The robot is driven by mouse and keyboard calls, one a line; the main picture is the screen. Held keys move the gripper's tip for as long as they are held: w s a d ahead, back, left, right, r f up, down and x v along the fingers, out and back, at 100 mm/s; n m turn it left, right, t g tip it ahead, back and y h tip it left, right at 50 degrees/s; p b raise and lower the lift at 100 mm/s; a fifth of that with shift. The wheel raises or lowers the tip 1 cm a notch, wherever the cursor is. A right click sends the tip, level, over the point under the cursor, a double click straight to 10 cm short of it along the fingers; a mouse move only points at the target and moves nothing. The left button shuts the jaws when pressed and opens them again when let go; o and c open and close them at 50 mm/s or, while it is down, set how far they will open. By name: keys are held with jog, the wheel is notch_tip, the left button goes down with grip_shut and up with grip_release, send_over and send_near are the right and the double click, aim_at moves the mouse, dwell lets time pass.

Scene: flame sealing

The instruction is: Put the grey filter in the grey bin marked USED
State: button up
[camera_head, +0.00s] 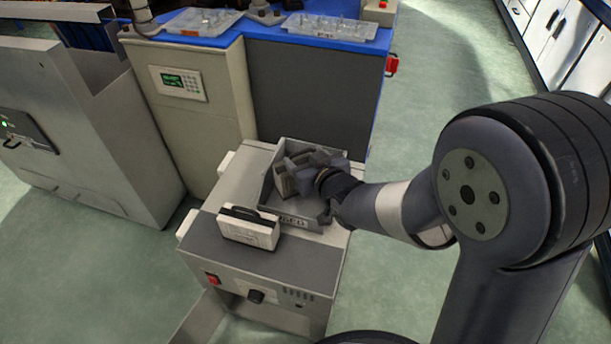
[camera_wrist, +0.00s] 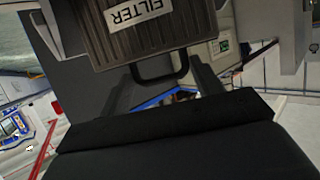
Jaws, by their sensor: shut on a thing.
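The grey filter (camera_wrist: 150,28), dark, ribbed and labelled FILTER, fills the top of the wrist view. My gripper (camera_wrist: 165,72) is shut on its black handle. In the head view the filter (camera_head: 286,183) is at the grey open bin (camera_head: 316,222), within its rim as seen from here. I cannot tell whether it touches the bin floor. My gripper (camera_head: 312,165) and wrist hide part of the filter and the bin's right side. The bin's front label is too small to read surely.
A white filter with a dark top (camera_head: 249,229) sits beside the bin on the grey machine (camera_head: 225,245). Behind is a blue-topped bench (camera_head: 280,27) with clear trays (camera_head: 328,28). Floor is clear at right.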

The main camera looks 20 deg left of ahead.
jog(key=shift+f+b, duration=0.65)
jog(key=shift+f, duration=1.2)
jog(key=shift+f, duration=0.2)
jog(key=o, duration=1.3)
jog(key=shift+o, duration=0.2)
jog(key=shift+r, duration=0.1)
jog(key=shift+r, duration=0.2)
jog(key=p+v, duration=0.2)
jog(key=v, duration=1)
jog(key=shift+f, duration=0.15)
